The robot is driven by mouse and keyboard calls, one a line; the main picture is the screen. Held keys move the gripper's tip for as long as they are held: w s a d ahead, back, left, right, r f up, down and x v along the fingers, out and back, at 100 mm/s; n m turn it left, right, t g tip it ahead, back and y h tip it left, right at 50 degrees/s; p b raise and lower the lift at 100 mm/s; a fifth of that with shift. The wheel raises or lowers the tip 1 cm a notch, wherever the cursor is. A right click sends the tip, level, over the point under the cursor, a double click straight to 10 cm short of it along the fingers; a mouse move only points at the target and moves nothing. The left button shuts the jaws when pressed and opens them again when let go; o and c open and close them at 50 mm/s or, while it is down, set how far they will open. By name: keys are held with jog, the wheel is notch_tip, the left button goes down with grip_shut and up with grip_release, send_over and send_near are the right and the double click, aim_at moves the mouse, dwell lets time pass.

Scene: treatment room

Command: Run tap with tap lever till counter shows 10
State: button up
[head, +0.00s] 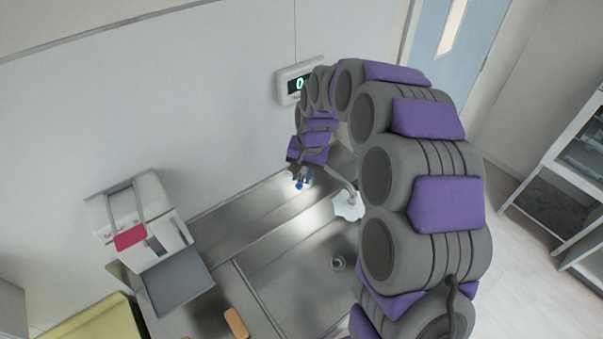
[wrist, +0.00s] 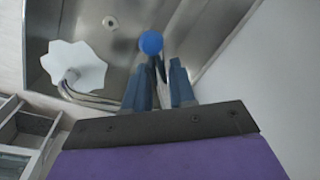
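The counter (head: 299,84) on the wall shows a green 0; my arm partly covers its right side. The tap lever ends in a blue ball knob (wrist: 151,42), which also shows in the head view (head: 299,185). My gripper (wrist: 160,68) is open around the lever's thin dark stem, just behind the knob. The stem looks nearer the left finger; contact is unclear. In the head view my gripper (head: 304,175) is small and partly hidden. The curved metal tap spout (wrist: 92,99) ends at a white, wavy-edged shape (wrist: 85,62); I cannot tell if this is water.
The steel sink basin (head: 300,285) has a round drain (head: 338,263). A white dispenser box (head: 135,215) with a red label and a grey tray (head: 180,283) stand at the left. A wooden-coloured handle (head: 236,323) lies near the front. A shelf unit (head: 570,180) stands right.

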jog(key=shift+o, duration=1.2)
jog(key=shift+s, duration=0.1)
jog(key=shift+r, duration=0.1)
notch_tip(320, 180, up, 17)
jog(key=d, duration=0.2)
jog(key=shift+s+d, duration=0.2)
jog(key=shift+s, duration=0.05)
jog(key=s+d+f+n+b, duration=0.1)
jog(key=s+f+b, duration=0.3)
jog(key=s, duration=0.8)
jog(key=s+d+f+n+g+h+b, duration=0.1)
jog(key=s+d+f+b, duration=0.3)
jog(key=s+f, duration=0.5)
jog(key=s+d+f+n+g+b, duration=0.1)
jog(key=s+d+f+b, duration=0.2)
jog(key=s+f, duration=0.4)
jog(key=s+b, duration=0.1)
jog(key=s, duration=0.8)
jog(key=shift+s+d+h, duration=0.2)
jog(key=shift+d+h, duration=0.05)
jog(key=shift+h, duration=0.15)
dwell(1.3)
